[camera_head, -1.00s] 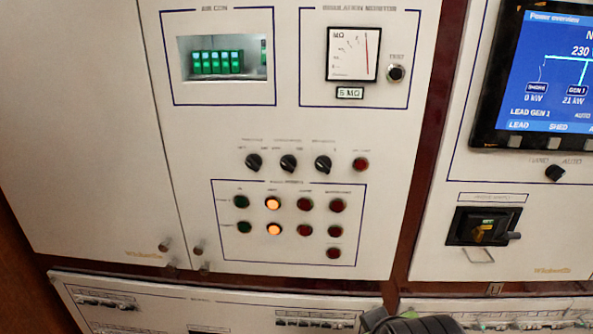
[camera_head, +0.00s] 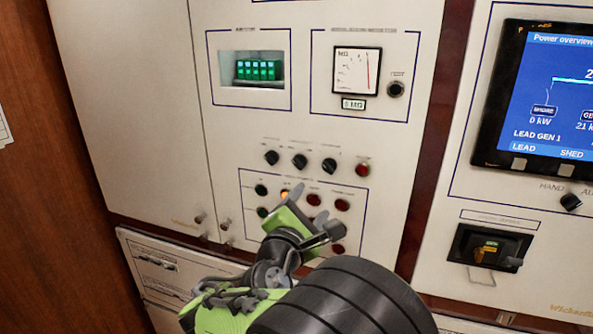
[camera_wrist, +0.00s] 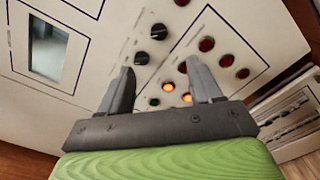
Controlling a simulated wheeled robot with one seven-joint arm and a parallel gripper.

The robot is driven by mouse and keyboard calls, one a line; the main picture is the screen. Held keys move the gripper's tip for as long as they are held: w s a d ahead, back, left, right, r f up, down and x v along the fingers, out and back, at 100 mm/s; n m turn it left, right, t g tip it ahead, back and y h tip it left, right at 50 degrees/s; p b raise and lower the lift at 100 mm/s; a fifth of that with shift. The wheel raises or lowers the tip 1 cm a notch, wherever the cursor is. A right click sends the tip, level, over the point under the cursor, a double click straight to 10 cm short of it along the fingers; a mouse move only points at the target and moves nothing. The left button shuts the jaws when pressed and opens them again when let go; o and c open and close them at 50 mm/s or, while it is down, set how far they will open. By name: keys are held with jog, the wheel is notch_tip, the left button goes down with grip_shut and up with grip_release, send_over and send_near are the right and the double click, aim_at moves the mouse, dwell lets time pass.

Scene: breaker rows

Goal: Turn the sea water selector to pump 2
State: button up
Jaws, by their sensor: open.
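A row of three black rotary knobs is on the white panel: left knob (camera_head: 271,157), middle knob (camera_head: 299,161) and right knob (camera_head: 329,165). Their labels are too blurred to read, so I cannot tell which is the sea water selector. My gripper (camera_head: 312,205) is in front of the lamp group below the knobs and hides part of it. In the wrist view my gripper (camera_wrist: 159,68) is open, with nothing between its fingers. Two knobs (camera_wrist: 158,31) (camera_wrist: 141,58) show beyond and beside the left finger; the other knob is not clearly visible there.
A red lamp (camera_head: 362,170) ends the knob row. Green, orange and red lamps fill the box below, including a lit orange lamp (camera_wrist: 168,87). A meter (camera_head: 357,70) is above, a screen (camera_head: 545,95) and a breaker handle (camera_head: 487,250) to the right.

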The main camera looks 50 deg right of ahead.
aim_at(328, 169)
jog(key=p+x, duration=0.3)
jog(key=x, duration=1.3)
jog(key=shift+w+a+p, duration=0.1)
jog(key=shift+w+p, duration=0.05)
jog(key=shift+p, duration=0.15)
jog(key=shift+a, duration=0.1)
jog(key=c, duration=1)
jog(key=shift+c, duration=0.2)
